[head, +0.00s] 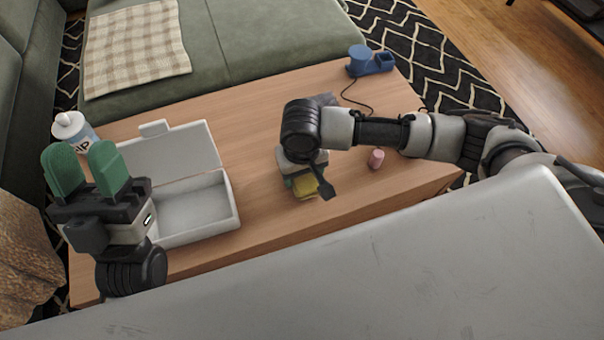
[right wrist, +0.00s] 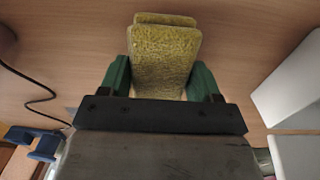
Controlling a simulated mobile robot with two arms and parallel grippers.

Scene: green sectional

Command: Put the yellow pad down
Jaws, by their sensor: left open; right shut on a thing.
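The yellow pad (right wrist: 165,60) is between the green fingers of my right gripper (right wrist: 160,78), which is shut on it. In the head view the pad (head: 304,187) shows below my right gripper (head: 302,185), low over the wooden table (head: 262,130). I cannot tell whether the pad touches the table. The pad's far end looks stepped, with a second yellow edge behind it.
An open white box (head: 236,205) with a raised lid stands left of the pad. A white bottle (head: 72,130) is at the table's left. A pink cylinder (head: 376,158) stands right of the pad. A blue device (head: 370,62) with a black cable sits at the far edge.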

